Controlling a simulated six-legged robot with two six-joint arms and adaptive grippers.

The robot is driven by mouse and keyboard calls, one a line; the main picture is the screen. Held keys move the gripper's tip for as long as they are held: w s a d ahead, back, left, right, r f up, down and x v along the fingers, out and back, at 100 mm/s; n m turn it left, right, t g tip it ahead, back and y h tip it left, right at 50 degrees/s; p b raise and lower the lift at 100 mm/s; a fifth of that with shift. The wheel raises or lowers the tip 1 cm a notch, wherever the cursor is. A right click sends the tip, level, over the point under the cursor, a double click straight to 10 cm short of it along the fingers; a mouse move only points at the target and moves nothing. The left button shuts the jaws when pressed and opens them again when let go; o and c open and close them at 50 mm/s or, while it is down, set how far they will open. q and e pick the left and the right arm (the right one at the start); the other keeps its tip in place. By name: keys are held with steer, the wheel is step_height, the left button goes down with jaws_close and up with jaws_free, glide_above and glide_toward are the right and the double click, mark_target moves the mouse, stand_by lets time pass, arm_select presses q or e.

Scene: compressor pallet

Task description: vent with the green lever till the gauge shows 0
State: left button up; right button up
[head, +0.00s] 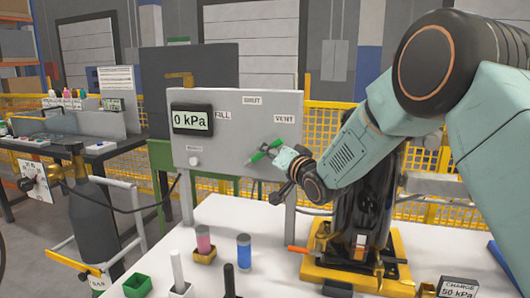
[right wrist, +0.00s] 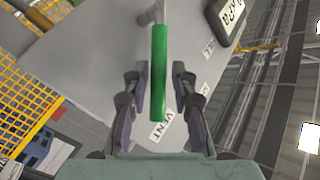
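The green lever (head: 265,150) sits on the grey panel (head: 235,138), its free end slanting up to the right toward the VENT label (head: 285,119). The gauge (head: 192,119) on the panel's left reads 0 kPa. My right gripper (head: 278,154) is at the lever. In the right wrist view the lever (right wrist: 160,72) lies between the two fingers of my right gripper (right wrist: 160,98), with a gap visible on each side, so the gripper is open around it. The VENT label (right wrist: 161,134) shows near the lever's free end. My left gripper is not in view.
The white table holds a pink cylinder (head: 204,238), a blue cylinder (head: 243,251), a green tray (head: 137,286) and a black machine on a yellow base (head: 400,243). A card (head: 465,288) reads CHARGE 50 kPa. A dark bottle (head: 94,225) stands at left.

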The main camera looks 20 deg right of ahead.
steer(key=shift+w+d+r, duration=0.1)
steer(key=shift+w+r, duration=0.05)
steer(key=shift+w, duration=0.55)
steer(key=shift+w+a, duration=0.25)
steer(key=shift+w, duration=0.05)
steer(key=shift+s+d, duration=0.15)
steer(key=c, duration=0.3)
jaws_close()
